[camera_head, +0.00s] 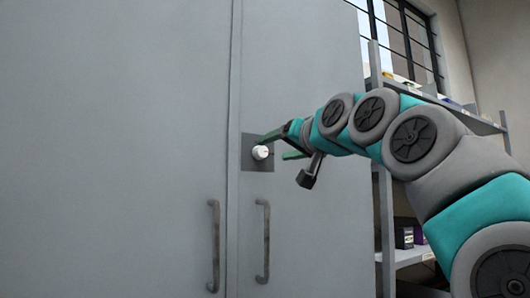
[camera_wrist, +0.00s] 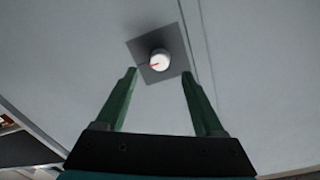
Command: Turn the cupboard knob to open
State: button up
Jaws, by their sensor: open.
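The cupboard (camera_head: 130,110) is tall and light grey, with two shut doors. Its knob (camera_head: 261,152) is white and round on a dark grey square plate (camera_head: 248,162) on the right door. In the wrist view the knob (camera_wrist: 159,60) carries a red mark that points left and slightly down. My gripper (camera_head: 278,147) has green fingers. In the wrist view the gripper (camera_wrist: 159,74) is open and empty, with its fingertips on either side of the plate's lower part. The knob shows just beyond the fingertips; I cannot tell how far the tips are from the door.
Two vertical bar handles, left (camera_head: 215,245) and right (camera_head: 264,240), sit below the knob beside the door seam. A shelf unit (camera_head: 384,240) with small boxes (camera_head: 404,238) stands at the right, behind my arm. A window (camera_head: 400,40) is behind it.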

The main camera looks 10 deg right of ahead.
aim_at(262, 153)
jog(key=shift+p+x, duration=0.45)
jog(key=shift+x, duration=2.6)
jog(key=shift+c, duration=0.3)
grip_shut()
